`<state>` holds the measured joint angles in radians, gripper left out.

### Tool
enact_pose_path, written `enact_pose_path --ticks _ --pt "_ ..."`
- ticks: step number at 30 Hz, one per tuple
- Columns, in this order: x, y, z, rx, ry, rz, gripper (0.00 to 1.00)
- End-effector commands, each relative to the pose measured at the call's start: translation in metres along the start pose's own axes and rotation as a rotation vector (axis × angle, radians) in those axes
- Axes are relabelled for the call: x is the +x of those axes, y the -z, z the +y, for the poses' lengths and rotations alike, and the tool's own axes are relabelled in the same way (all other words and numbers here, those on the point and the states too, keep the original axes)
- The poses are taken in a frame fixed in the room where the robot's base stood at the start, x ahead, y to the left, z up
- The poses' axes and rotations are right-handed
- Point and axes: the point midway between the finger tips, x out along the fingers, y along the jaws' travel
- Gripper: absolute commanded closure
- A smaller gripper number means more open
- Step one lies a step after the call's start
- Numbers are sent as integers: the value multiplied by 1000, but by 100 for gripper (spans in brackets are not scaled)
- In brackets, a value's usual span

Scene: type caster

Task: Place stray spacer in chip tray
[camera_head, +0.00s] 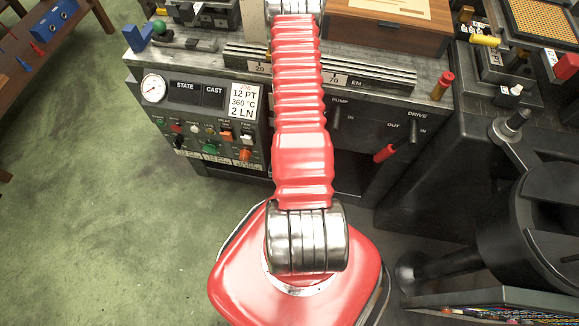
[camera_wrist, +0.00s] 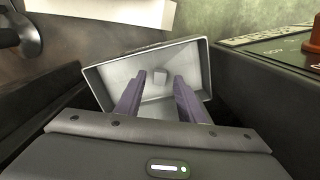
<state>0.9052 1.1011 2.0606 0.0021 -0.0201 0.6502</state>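In the wrist view, a small grey block, seemingly the spacer (camera_wrist: 160,77), shows inside a pale grey, raised-wall tray (camera_wrist: 203,62), likely the chip tray. It appears to lie on the tray floor; any small gap beneath it cannot be told. My gripper (camera_wrist: 158,82) has two purple-grey fingers spread apart, with clear room on both sides of the block. The fingertips point down into the tray and do not touch the block. The near part of the tray is hidden by my gripper. In the head view, my red arm reaches away and its gripper is out of sight.
A dark machine body with a red-knobbed part (camera_wrist: 312,42) stands right of the tray in the wrist view. In the head view are a control panel (camera_head: 205,115), levers, a wooden box (camera_head: 390,25) and a black machine at right. Green floor is clear at left.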

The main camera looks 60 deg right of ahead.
Motion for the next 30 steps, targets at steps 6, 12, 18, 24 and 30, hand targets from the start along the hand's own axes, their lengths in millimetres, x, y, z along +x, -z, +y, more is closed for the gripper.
enact_pose_path --ticks 6,12,18,24,30 --pt "-26 0 0 1 1 1 65" --pt "-48 1 0 0 2 2 65" --pt "-70 1 0 1 2 2 65" --pt "-88 1 0 1 1 1 65" --pt "-94 0 0 1 0 0 65"
